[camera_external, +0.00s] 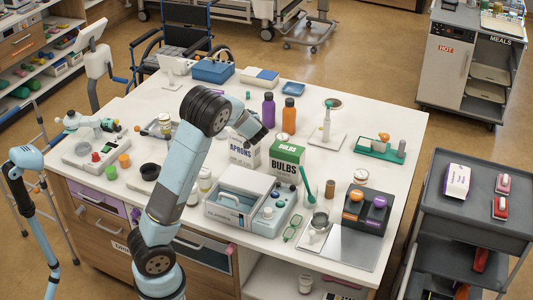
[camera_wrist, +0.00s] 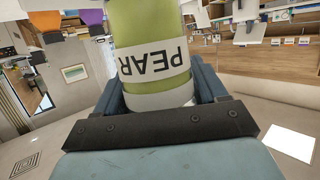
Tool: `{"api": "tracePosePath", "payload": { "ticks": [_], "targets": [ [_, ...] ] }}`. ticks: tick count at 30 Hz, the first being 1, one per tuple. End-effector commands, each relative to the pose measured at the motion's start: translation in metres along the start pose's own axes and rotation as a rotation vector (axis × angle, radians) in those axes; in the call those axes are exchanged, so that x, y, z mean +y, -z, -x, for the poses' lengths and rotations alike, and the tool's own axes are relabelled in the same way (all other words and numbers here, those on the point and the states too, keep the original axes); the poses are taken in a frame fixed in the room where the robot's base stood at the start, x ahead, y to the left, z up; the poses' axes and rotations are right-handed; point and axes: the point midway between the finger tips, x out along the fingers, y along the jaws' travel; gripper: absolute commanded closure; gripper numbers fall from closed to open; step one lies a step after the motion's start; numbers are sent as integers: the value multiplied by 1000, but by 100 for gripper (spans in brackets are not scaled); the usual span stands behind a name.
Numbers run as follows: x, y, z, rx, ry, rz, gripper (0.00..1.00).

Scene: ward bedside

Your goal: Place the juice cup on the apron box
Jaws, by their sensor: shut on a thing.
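The apron box (camera_external: 243,153) is a white carton lettered APRONS, standing on the white table just left of the green BULBS box. My gripper (camera_external: 262,137) is over the table, close by the top right of the apron box in the outside view, and overlaps part of it. In the wrist view my gripper is shut on a yellow-green cup (camera_wrist: 150,35) with a white band reading PEAR, the juice cup. The lettering appears upside down there. In the outside view the cup is hidden behind my arm and gripper. I cannot tell its height over the box.
The green and white BULBS box (camera_external: 286,164) stands right beside the apron box. A purple bottle (camera_external: 268,112) and an orange bottle (camera_external: 289,116) stand behind. A grey case (camera_external: 231,214) and a blue-grey device (camera_external: 272,214) lie in front.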

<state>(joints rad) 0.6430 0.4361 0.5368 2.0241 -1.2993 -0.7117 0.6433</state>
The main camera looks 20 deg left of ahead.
Motion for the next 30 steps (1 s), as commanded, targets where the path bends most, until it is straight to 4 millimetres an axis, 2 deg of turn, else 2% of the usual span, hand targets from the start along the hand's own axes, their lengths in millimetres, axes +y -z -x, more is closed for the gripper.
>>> {"api": "tracePosePath", "payload": {
  "ticks": [4,5,12,23,26,30],
  "targets": [
    [0,-1,0,0,0,0,66],
    [0,-2,-1,0,0,-1,28],
    [0,-2,0,0,0,0,5],
    [0,1,4,0,-1,1,3],
    [1,1,15,1,-2,2,3],
    [1,1,40,0,-4,2,3]
  ]
}}
